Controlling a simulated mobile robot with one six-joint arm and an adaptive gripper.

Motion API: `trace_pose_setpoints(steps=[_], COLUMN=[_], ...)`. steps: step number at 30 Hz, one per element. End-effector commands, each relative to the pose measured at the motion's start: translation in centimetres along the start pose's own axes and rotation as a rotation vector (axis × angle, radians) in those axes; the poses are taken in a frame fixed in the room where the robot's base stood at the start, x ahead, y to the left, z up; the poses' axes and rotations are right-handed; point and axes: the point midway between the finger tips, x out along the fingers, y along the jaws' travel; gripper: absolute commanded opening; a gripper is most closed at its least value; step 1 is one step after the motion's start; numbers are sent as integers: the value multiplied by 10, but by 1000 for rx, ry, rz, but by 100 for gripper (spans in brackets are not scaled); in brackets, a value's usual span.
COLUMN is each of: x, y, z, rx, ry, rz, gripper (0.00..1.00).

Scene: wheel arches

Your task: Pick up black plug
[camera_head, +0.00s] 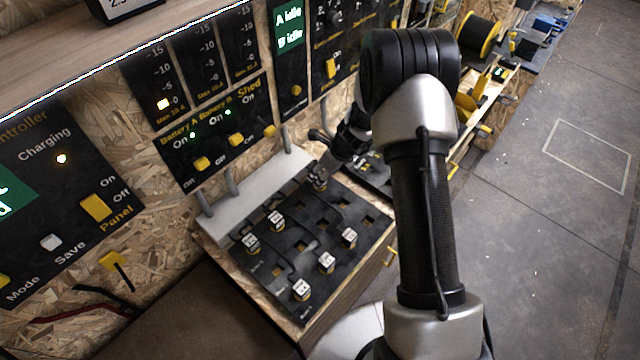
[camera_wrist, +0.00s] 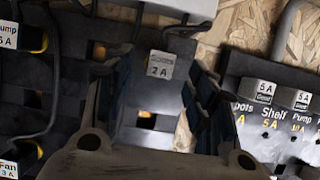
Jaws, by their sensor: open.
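A black plug with a pale "2 A" label on top (camera_wrist: 160,66) sits in the dark socket panel in the wrist view. It lies between the fingers of my gripper (camera_wrist: 158,100), which are open on either side of it. I cannot tell whether a finger touches it. In the head view my gripper (camera_head: 335,160) is low over the far end of the socket panel (camera_head: 345,205), and this plug (camera_head: 320,182) shows just in front of it, partly hidden.
Several other labelled plugs (camera_head: 349,237) with cables stand in the panel's nearer part. A white strip (camera_head: 260,185) with grey posts runs behind it. A switch wall (camera_head: 215,135) rises at the back. In the wrist view a labelled block (camera_wrist: 265,100) stands right of my fingers.

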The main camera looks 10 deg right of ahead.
Motion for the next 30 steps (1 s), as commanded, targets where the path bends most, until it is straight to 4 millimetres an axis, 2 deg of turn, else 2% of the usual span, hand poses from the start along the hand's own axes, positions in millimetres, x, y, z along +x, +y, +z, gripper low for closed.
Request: trace_pose_setpoints(steps=[7,15,30], x=[41,44,44], y=[0,-1,-1], z=[-1,1,0], rx=[-2,-1,-1], ry=[1,0,0], rz=[2,0,0], gripper=[52,52,19])
